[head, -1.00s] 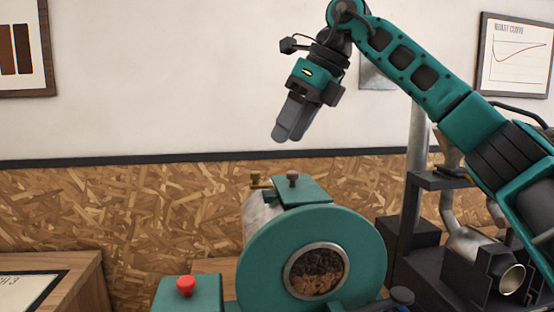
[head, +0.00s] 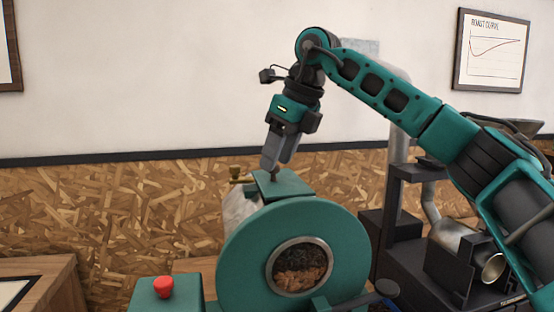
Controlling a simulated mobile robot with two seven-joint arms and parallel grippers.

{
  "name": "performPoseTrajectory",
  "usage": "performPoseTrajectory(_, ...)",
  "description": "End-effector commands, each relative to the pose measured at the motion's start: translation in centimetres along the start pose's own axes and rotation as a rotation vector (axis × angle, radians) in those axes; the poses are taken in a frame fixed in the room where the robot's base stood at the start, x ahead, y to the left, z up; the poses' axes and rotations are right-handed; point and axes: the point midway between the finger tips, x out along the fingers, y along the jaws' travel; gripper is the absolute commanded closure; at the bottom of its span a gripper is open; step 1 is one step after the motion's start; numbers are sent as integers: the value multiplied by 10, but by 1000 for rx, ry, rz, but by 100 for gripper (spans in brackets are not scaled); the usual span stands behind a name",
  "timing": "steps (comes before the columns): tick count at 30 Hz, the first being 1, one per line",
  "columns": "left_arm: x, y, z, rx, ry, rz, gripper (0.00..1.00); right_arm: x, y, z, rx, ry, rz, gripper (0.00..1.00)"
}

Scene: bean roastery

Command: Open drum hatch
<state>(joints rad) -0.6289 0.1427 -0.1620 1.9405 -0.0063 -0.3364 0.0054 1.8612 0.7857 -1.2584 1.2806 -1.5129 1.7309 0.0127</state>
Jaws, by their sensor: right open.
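The roaster drum (head: 240,250) has a green round front with a window (head: 299,267) showing dark and brown beans. Its hatch (head: 290,185) is a green plate on top and looks closed. A small dark knob (head: 273,174) stands on the hatch. My right gripper (head: 276,166) points down just above the hatch, its fingertips at the knob. Its grey fingers partly overlap, and I cannot tell whether they touch the knob. The gripper is open. My left gripper is not in view.
A red button (head: 163,287) on a green box is at the front left. Dark machinery with a metal pipe (head: 455,237) stands at the right. A wooden table (head: 58,283) is at the far left.

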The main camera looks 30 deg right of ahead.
Motion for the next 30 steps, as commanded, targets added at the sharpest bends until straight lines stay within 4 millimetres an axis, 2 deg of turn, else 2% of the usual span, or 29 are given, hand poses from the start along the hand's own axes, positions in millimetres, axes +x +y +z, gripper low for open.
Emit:
performPoseTrajectory(4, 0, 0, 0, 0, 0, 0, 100, 10, 0, 0, 0, 0, 0, 48)
performPoseTrajectory(13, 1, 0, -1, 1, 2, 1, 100, 11, 0, 0, 0, -1, 0, 49)
performPoseTrajectory(27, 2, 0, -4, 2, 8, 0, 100, 10, 0, 0, 0, -1, 0, 94)
performPoseTrajectory(30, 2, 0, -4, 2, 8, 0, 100, 10, 0, 0, 0, -1, 0, 100)
